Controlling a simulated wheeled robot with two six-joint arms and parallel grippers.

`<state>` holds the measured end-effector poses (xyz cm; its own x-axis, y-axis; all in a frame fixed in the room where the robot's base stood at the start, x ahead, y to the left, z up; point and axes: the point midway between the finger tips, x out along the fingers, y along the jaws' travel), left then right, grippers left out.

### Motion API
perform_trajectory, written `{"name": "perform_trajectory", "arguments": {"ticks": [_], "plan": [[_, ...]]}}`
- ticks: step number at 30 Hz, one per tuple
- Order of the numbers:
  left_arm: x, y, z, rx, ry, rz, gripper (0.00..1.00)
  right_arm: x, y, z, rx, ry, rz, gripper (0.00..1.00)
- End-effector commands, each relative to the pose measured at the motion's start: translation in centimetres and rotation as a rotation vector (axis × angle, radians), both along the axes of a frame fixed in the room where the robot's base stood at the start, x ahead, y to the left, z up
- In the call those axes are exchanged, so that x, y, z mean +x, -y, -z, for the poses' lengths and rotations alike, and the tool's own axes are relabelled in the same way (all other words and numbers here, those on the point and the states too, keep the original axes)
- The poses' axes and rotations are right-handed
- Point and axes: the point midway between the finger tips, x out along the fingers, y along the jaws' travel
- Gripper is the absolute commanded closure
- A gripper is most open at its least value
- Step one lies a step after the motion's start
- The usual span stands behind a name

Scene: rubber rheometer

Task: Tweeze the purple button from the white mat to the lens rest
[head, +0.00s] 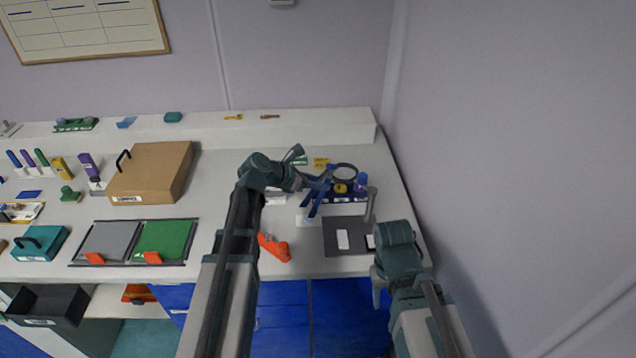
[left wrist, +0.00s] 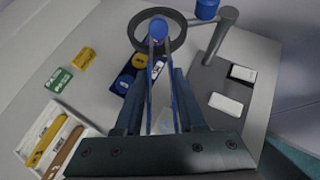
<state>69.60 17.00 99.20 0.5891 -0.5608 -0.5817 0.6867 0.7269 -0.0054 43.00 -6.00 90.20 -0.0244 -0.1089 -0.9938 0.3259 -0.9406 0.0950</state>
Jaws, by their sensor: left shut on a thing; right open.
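My left gripper (head: 312,184) is shut on blue tweezers (head: 318,200), which point down toward a pale white mat (head: 303,221). The lens ring (head: 345,167) stands on a grey post (head: 371,204). I cannot tell which part is the lens rest. My right gripper (head: 378,286) is open, low at the front edge.
A dark plate (head: 333,249) with a white block (head: 343,239) lies right of the mat. A blue rack (head: 345,198) stands behind it. Grey and green panels (head: 165,238) and a brown case (head: 150,174) are further left.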

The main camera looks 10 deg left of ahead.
Motion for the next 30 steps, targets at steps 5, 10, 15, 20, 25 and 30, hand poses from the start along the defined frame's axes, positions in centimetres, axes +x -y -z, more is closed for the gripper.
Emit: {"name": "perform_trajectory", "arguments": {"ticks": [5,10,15,20,25,30], "plan": [[0.0,0.0,2.0,0.0,0.0,0.0,0.66,0.0,0.0,2.1,0.0,0.0,0.0,0.5],[0.0,0.0,2.7,0.0,0.0,0.0,0.66,0.0,0.0,2.7,0.0,0.0,0.0,0.5],[0.0,0.0,2.6,0.0,0.0,0.0,0.66,0.0,0.0,2.6,0.0,0.0,0.0,0.5],[0.0,0.0,2.6,0.0,0.0,0.0,0.65,0.0,0.0,2.6,0.0,0.0,0.0,0.5],[0.0,0.0,2.6,0.0,0.0,0.0,0.95,0.0,0.0,2.6,0.0,0.0,0.0,0.5],[0.0,0.0,2.6,0.0,0.0,0.0,1.0,0.0,0.0,2.6,0.0,0.0,0.0,0.5]]}}
